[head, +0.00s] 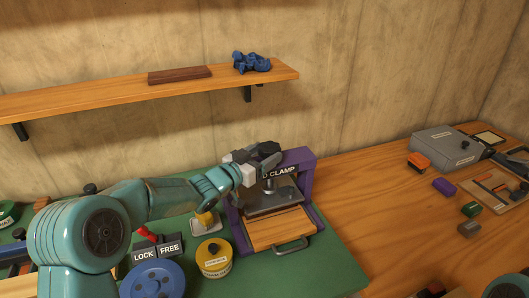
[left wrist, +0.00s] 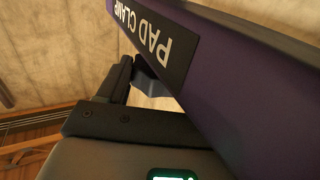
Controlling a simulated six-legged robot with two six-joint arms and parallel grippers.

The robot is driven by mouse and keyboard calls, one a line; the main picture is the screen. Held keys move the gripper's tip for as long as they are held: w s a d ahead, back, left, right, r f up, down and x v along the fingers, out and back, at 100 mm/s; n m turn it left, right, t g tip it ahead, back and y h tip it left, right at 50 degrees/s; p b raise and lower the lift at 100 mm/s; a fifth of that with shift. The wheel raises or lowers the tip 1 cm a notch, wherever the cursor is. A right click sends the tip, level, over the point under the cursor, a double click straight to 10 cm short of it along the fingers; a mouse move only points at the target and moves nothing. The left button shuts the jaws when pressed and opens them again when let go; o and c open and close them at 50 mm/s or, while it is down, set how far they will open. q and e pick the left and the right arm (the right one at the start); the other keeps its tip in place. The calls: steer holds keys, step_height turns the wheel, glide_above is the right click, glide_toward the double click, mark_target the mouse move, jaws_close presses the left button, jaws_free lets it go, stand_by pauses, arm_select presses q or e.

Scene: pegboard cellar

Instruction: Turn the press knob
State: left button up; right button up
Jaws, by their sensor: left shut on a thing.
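The press is a purple frame (head: 304,166) labelled PAD CLAMP, standing on the green mat. Below its top bar are a metal pad (head: 268,188) and a wooden drawer (head: 280,229) with a grey handle. My left gripper (head: 262,154) is at the top of the frame, shut on the press knob, which it mostly hides in the head view. In the left wrist view the purple frame (left wrist: 235,75) crosses close in front. The dark fingers (left wrist: 134,82) there are beside its label, with a small part of the knob between them. My right gripper is not in view.
LOCK and FREE plates (head: 157,249) with a red lever, a yellow round tin (head: 214,257) and a blue disc (head: 152,280) lie left of the press. A shelf (head: 120,94) runs above. A grey box (head: 446,147) and small blocks are at right. Bare wood (head: 375,205) lies between.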

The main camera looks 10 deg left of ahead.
arm_select(q)
steer(key=shift+a+r+p, duration=0.1)
steer(key=shift+r+p, duration=0.05)
steer(key=shift+p, duration=0.15)
steer(key=shift+g+h, duration=0.3)
steer(key=shift+h, duration=0.1)
steer(key=shift+m, duration=0.3)
steer(key=o, duration=1.1)
steer(key=shift+c, duration=0.2)
steer(key=shift+s, duration=0.1)
steer(key=b+v, duration=0.2)
steer(key=v, duration=1.4)
steer(key=shift+b, duration=0.3)
